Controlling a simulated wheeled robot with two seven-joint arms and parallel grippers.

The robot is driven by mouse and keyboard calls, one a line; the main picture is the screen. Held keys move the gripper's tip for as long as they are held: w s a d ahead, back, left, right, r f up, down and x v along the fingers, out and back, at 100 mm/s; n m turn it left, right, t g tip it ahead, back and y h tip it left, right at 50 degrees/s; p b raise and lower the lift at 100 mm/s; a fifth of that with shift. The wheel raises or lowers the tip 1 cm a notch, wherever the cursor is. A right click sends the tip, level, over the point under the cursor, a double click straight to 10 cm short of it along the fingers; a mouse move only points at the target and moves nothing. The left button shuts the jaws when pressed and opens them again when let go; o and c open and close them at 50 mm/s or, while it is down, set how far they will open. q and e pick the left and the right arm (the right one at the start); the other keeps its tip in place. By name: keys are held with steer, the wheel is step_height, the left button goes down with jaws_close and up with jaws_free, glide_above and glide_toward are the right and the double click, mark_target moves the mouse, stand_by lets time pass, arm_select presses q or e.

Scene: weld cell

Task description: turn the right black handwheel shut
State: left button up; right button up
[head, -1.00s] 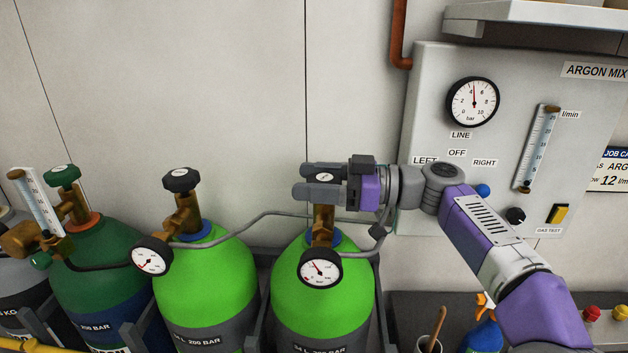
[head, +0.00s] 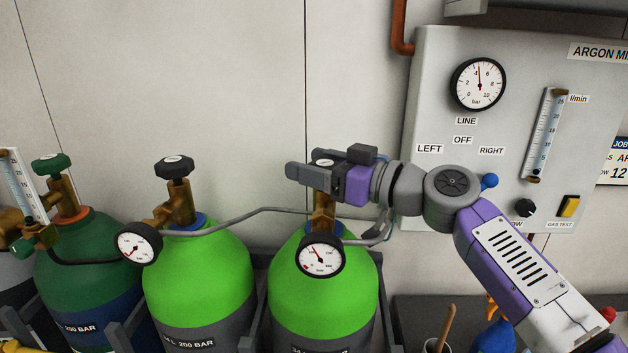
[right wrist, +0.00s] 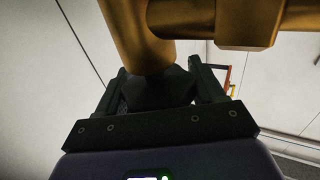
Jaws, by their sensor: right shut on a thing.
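The right black handwheel sits on top of the brass valve (head: 323,212) of the right bright green cylinder (head: 322,300). In the head view my right gripper (head: 308,172) covers most of it; only a bit of its top (head: 324,163) shows between the fingers. In the right wrist view the dark handwheel (right wrist: 160,88) is between both fingers of the gripper (right wrist: 158,95), below the brass valve body (right wrist: 200,25). The gripper is shut on the handwheel. My left gripper is in neither view.
The left green cylinder carries its own black handwheel (head: 174,167). A pressure gauge (head: 320,256) hangs in front of the right valve, with a grey hose (head: 270,210) beside it. A blue spray bottle (head: 493,338) stands below.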

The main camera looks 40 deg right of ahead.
steer(key=m+h, duration=0.2)
steer(key=shift+d+t+h, duration=0.15)
steer(key=shift+t+h, duration=0.15)
steer(key=shift+t, duration=0.1)
steer(key=shift+d+m+h+p, duration=0.1)
steer(key=shift+m+h+p, duration=0.3)
steer(key=shift+h, duration=0.4)
steer(key=shift+d+m+h+p, duration=0.2)
steer(key=shift+m+h+p, duration=1)
steer(key=shift+h, duration=0.8)
steer(key=o, duration=1)
steer(key=shift+c, duration=0.2)
steer(key=s, duration=0.7)
steer(key=shift+s+a, duration=0.25)
steer(key=shift+a, duration=0.2)
